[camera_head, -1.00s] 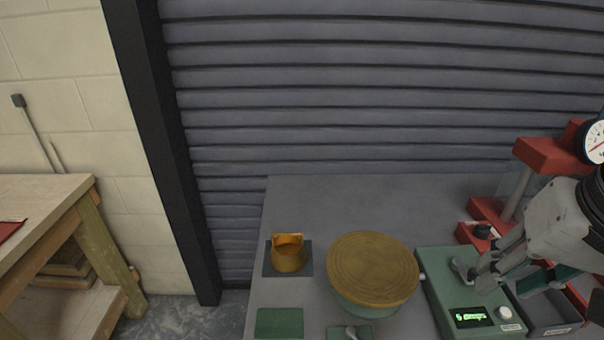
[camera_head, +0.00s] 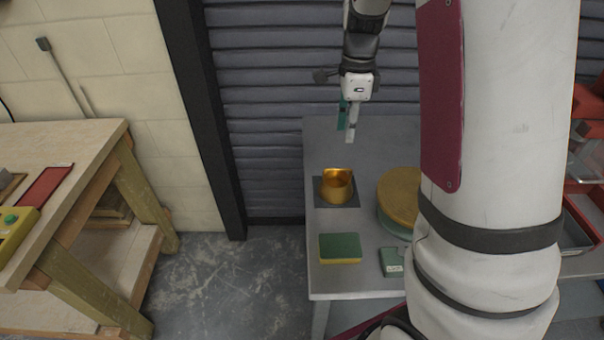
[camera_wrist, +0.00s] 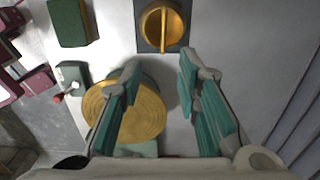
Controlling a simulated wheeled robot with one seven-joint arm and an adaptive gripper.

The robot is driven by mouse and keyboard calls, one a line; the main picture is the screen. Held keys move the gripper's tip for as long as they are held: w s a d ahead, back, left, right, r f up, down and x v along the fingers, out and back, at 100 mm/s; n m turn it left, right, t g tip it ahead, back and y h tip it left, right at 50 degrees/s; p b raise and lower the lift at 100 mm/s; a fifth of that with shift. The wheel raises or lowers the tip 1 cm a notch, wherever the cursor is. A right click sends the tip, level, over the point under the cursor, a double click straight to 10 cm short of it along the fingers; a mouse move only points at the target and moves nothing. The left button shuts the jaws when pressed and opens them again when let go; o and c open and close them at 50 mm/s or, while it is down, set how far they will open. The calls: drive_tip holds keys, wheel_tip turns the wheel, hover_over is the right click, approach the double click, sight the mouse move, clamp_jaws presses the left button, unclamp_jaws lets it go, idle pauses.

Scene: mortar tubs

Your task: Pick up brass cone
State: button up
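The brass cone (camera_head: 336,186) is a shiny gold, hollow piece standing upright on a dark square pad (camera_head: 350,204) on the grey table. In the wrist view the brass cone (camera_wrist: 161,26) shows from above as a round ring with a bar across it, near the top edge and ahead of the fingers. My gripper (camera_head: 348,130) hangs above and behind the cone in the head view, apart from it. In the wrist view my gripper (camera_wrist: 158,72) has its teal-padded fingers spread wide with nothing between the tips.
A round brown-topped drum (camera_head: 399,194) stands right of the cone, partly behind my arm. A ribbed shutter (camera_head: 262,120) stands behind. A wooden workbench (camera_head: 90,150) is at left.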

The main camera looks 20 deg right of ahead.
sight(338, 170)
drive_tip(key=f, duration=0.9)
drive_tip(key=w+f, duration=0.1)
drive_tip(key=f, duration=0.4)
drive_tip(key=shift+a+f+p, duration=0.2)
drive_tip(key=shift+a+p, duration=0.15)
drive_tip(key=shift+p, duration=0.05)
drive_tip(key=shift+c, duration=0.5)
clamp_jaws()
